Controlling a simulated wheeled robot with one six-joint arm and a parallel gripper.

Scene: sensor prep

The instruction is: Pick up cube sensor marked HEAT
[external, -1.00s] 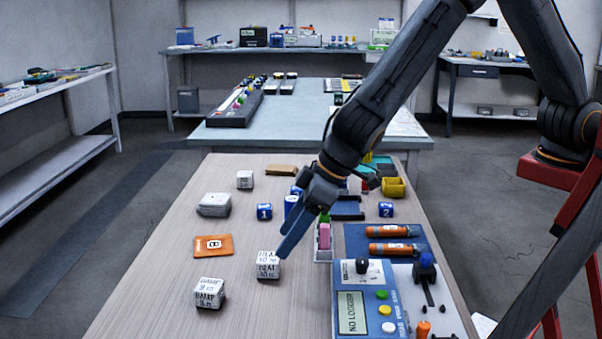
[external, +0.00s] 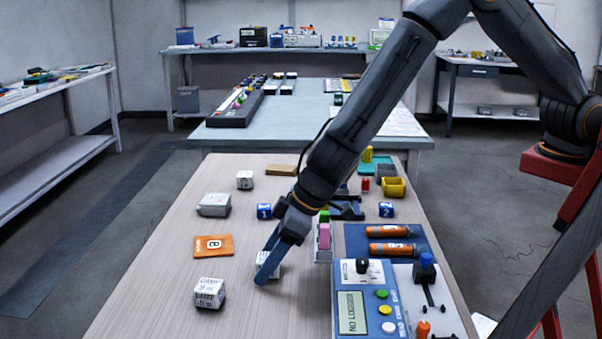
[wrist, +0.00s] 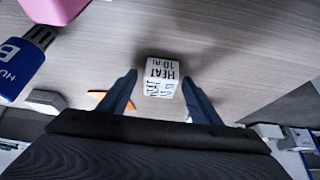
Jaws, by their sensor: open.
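The white cube marked HEAT (wrist: 160,78) stands on the table between my gripper's two blue fingers in the wrist view, with a gap on each side. In the external view the HEAT cube (external: 275,259) is partly hidden behind a finger. My gripper (external: 264,272) is open and low over the table, its fingers around the cube. It also shows in the wrist view (wrist: 158,82). A second white cube with dark lettering (external: 209,293) sits nearer the camera, to the left. Its text is too small to read surely.
An orange packet (external: 213,246) lies left of the gripper. A blue device with a screen (external: 352,312) and a pink block in a holder (external: 323,237) stand close on the right. A small white cube (external: 245,180) sits farther back.

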